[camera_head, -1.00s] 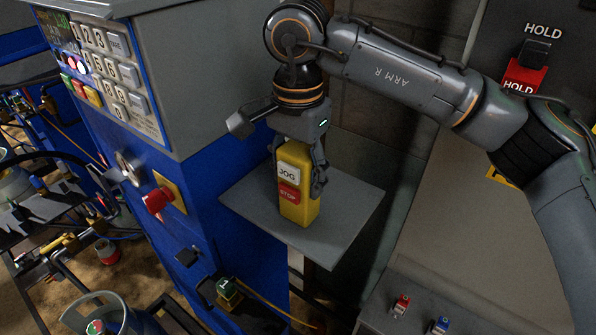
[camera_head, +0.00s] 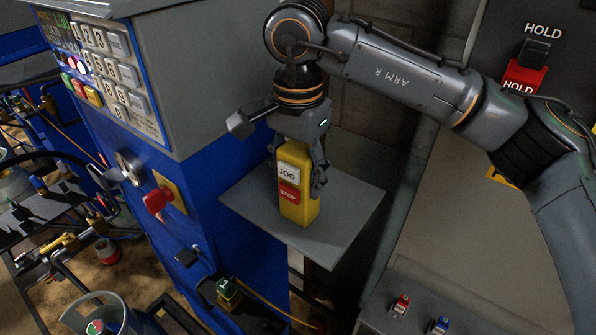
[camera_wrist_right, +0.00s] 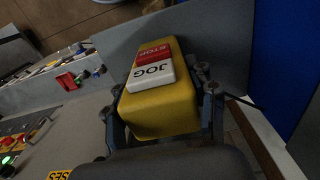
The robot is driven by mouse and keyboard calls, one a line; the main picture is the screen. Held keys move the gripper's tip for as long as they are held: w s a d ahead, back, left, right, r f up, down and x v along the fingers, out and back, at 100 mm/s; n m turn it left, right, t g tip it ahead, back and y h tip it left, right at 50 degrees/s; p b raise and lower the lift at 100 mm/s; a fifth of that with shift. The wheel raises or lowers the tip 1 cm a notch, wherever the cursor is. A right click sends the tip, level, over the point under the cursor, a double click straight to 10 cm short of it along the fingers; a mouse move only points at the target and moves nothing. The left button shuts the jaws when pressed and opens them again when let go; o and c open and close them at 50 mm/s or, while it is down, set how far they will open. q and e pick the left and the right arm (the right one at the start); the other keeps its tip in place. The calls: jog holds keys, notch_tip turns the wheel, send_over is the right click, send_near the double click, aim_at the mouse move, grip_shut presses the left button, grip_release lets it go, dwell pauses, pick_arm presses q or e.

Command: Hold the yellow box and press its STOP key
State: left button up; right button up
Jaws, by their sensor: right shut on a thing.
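The yellow box (camera_head: 299,207) stands upright on a small grey shelf (camera_head: 345,215). Its face carries a white JOG key (camera_head: 288,174) and, below it, a red STOP key (camera_head: 289,194). My right gripper (camera_head: 297,165) comes down from above and is shut on the upper part of the box, one finger on each side. In the right wrist view the yellow box (camera_wrist_right: 165,108) sits between the fingers, with the white JOG key (camera_wrist_right: 150,74) and red STOP key (camera_wrist_right: 153,52) uncovered. Nothing touches the STOP key. My left gripper is in neither view.
A blue and grey cabinet with a number keypad (camera_head: 110,70) stands left of the shelf. A red knob (camera_head: 158,200) sticks out of its side. A panel with a red HOLD switch (camera_head: 521,78) is at the right. The shelf around the box is bare.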

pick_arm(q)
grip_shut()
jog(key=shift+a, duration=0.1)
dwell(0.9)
